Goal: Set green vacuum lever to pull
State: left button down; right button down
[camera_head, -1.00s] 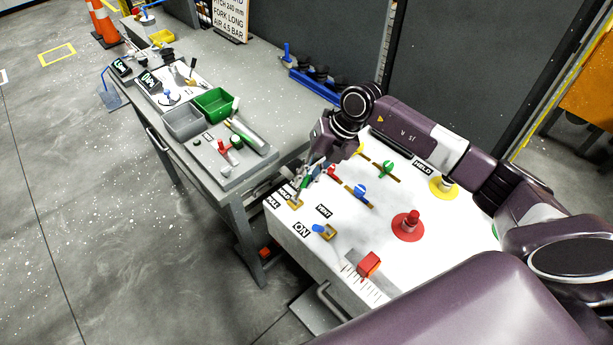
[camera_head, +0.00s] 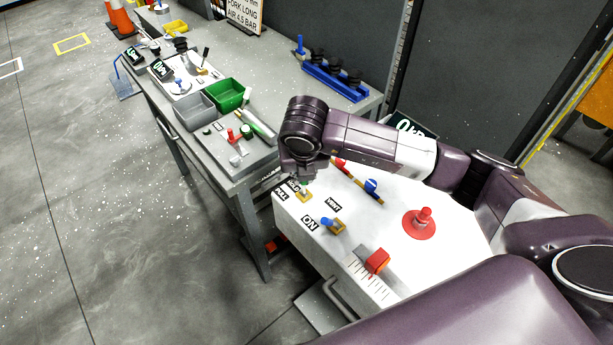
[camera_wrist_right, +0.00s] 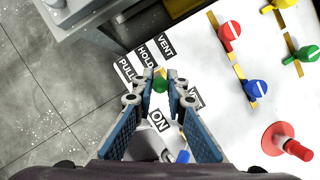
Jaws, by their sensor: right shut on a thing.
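The green vacuum lever's round knob (camera_wrist_right: 160,84) shows between my right fingertips in the wrist view. My right gripper (camera_wrist_right: 160,88) is shut on it, with a pad on each side. In the head view my right gripper (camera_head: 301,178) is at the near left corner of the white panel (camera_head: 378,226), and my wrist hides most of the lever. The labels PULL (camera_wrist_right: 127,70), HOLD (camera_wrist_right: 147,56) and VENT (camera_wrist_right: 165,46) lie in a row beyond the knob. I cannot tell which label the lever lines up with. My left gripper is not in view.
A blue lever (camera_head: 330,223) by the ON label, a red block slider (camera_head: 377,261) and a red mushroom knob (camera_head: 424,216) stand close by. Red (camera_wrist_right: 230,32) and blue (camera_wrist_right: 254,89) slot levers are to the right. The grey workbench (camera_head: 222,168) borders the panel on the left.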

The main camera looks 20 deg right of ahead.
jog(key=shift+a, duration=0.15)
dwell(0.3)
jog(key=c, duration=1.9)
grip_release()
jog(key=shift+c, duration=0.2)
jog(key=v, duration=1.2)
jog(key=shift+s+a, duration=0.15)
jog(key=shift+a, duration=0.05)
jog(key=shift+c, duration=0.2)
